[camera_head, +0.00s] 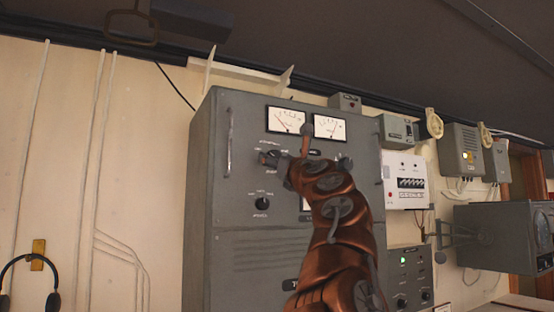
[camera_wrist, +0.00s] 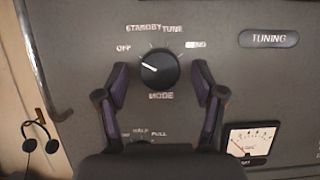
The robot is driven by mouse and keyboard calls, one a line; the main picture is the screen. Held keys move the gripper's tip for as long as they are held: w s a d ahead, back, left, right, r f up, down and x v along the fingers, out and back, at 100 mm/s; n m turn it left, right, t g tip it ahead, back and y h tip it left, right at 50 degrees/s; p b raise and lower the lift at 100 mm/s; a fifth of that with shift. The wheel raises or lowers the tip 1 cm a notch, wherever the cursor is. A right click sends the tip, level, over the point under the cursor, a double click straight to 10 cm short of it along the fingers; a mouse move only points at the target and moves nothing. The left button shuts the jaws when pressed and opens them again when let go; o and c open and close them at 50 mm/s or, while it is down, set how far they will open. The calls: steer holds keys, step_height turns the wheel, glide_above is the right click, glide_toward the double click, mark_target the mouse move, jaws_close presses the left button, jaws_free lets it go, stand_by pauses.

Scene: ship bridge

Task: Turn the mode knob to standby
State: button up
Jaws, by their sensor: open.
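The mode knob (camera_wrist: 159,70) is a round black knob on a grey panel, with MODE printed below it. Around it are the labels OFF at upper left, STANDBY above left, TUNE above right, and a partly unreadable one at right. Its white pointer line slants to the upper left, roughly toward OFF. My gripper (camera_wrist: 159,66) is open, with one dark finger on each side of the knob; gaps show between fingers and knob.
The grey cabinet (camera_head: 222,225) carries two meters (camera_head: 286,120) above and a lower black knob (camera_head: 262,203), partly hidden in the wrist view. A vertical handle (camera_head: 228,150) is on its left. Headphones (camera_head: 30,275) hang on the left wall. A white breaker box (camera_head: 405,180) is at right.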

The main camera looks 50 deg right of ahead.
steer(key=shift+c, duration=0.4)
steer(key=c, duration=1.1)
steer(key=shift+o, duration=0.2)
